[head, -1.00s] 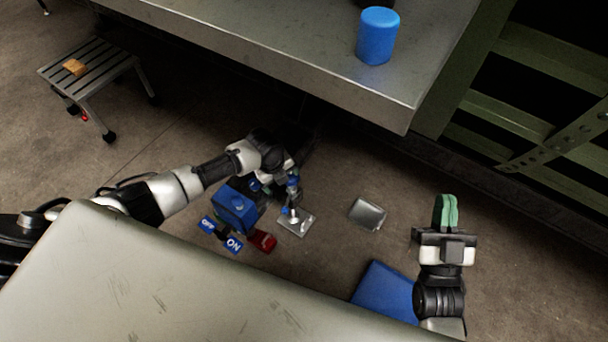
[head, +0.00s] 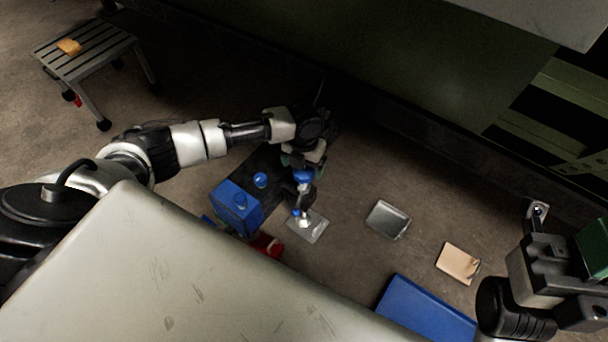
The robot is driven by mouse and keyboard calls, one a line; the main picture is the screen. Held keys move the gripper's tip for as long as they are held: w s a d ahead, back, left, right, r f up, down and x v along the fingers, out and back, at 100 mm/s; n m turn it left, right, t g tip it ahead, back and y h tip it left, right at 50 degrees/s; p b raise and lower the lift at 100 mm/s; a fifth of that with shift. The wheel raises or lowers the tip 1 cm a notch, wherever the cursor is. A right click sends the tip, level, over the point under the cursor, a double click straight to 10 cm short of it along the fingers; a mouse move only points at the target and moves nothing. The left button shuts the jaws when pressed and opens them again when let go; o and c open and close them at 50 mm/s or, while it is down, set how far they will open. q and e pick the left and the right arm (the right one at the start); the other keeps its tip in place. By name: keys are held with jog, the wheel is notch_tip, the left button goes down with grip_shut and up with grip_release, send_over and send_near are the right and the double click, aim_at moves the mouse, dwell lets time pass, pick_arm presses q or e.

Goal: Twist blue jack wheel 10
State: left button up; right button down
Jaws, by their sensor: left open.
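A small jack stands on the floor in the middle of the head view. It has a flat silver base plate (head: 308,229), a thin post, and a blue wheel (head: 303,176) at its top. I cannot read a number on it. My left gripper (head: 303,165) points down right at the blue wheel and is open. It partly hides the wheel, and I cannot tell whether the fingers touch it. My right gripper (head: 590,250), with green pads, is at the right edge, partly cut off and away from the jack. Its jaw opening cannot be made out.
A blue box (head: 237,207) and a red object (head: 265,245) stand left of the jack. A silver tray (head: 388,219), tan block (head: 458,263) and blue case (head: 425,310) lie to the right. A pale panel (head: 170,270) fills the front. A stool (head: 85,55) stands far left.

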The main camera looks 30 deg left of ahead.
aim_at(304, 170)
pick_arm(q)
jog(key=shift+f+b, duration=0.55)
jog(key=shift+f, duration=1)
jog(key=c, duration=0.9)
